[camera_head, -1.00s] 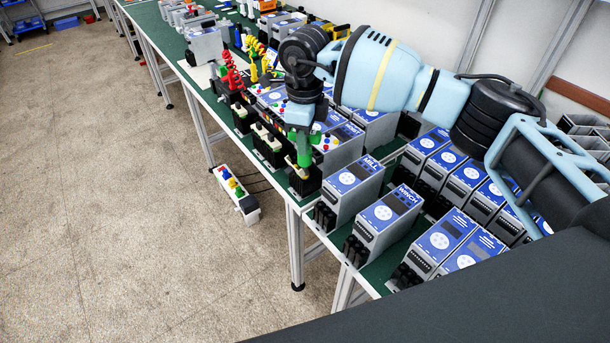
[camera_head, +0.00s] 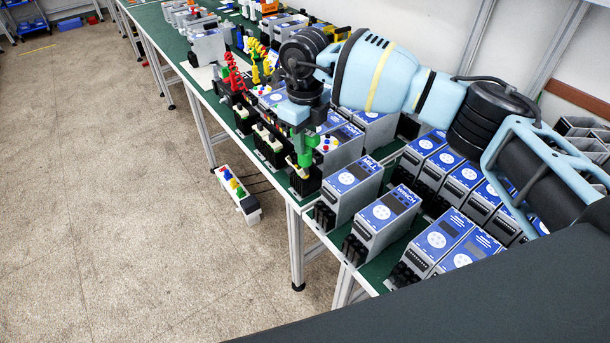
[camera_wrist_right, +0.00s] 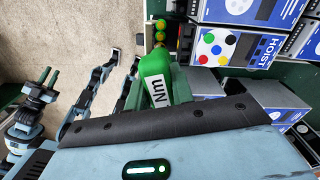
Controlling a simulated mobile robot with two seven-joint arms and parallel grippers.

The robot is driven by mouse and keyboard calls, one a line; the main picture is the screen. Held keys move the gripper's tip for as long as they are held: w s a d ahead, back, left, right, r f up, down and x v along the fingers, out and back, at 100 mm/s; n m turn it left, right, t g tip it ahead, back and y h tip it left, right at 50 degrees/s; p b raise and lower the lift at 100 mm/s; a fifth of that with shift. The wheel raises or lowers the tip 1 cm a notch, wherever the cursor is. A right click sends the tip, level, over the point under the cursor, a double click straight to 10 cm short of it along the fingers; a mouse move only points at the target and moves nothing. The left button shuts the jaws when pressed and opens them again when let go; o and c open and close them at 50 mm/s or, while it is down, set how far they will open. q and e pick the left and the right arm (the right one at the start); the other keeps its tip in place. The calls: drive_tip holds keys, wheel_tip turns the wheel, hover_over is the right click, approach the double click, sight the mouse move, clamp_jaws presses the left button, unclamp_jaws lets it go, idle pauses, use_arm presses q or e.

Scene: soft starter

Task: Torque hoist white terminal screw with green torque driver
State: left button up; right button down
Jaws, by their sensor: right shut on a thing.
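My right gripper (camera_head: 303,128) is shut on the green torque driver (camera_head: 305,150) and holds it upright, tip down. The driver also shows in the right wrist view (camera_wrist_right: 156,66), with "Nm" on its side. The hoist starter's label reads in the right wrist view (camera_wrist_right: 236,42). The white terminal screw and the driver's tip are hidden. My left gripper (camera_wrist_right: 47,76) shows small in the right wrist view, its fingers apart and empty.
The mill starter (camera_head: 351,182) and winch starter (camera_head: 383,216) stand close to the right of it. Red coiled cords (camera_head: 233,74) and more terminal blocks (camera_head: 268,146) stand to the left. The green bench's (camera_head: 290,200) front edge is close.

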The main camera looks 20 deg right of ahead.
drive_tip(key=m, duration=0.4)
use_arm(q)
drive_tip(key=shift+s+f, duration=0.1)
idle(0.3)
use_arm(e)
drive_tip(key=shift+f+n, duration=0.1)
drive_tip(key=shift+n, duration=0.9)
drive_tip(key=shift+n+b, duration=0.35)
drive_tip(key=shift+n, duration=0.55)
use_arm(q)
drive_tip(key=shift+s+f, duration=0.5)
drive_tip(key=shift+f, duration=0.15)
use_arm(e)
drive_tip(key=shift+n, duration=0.3)
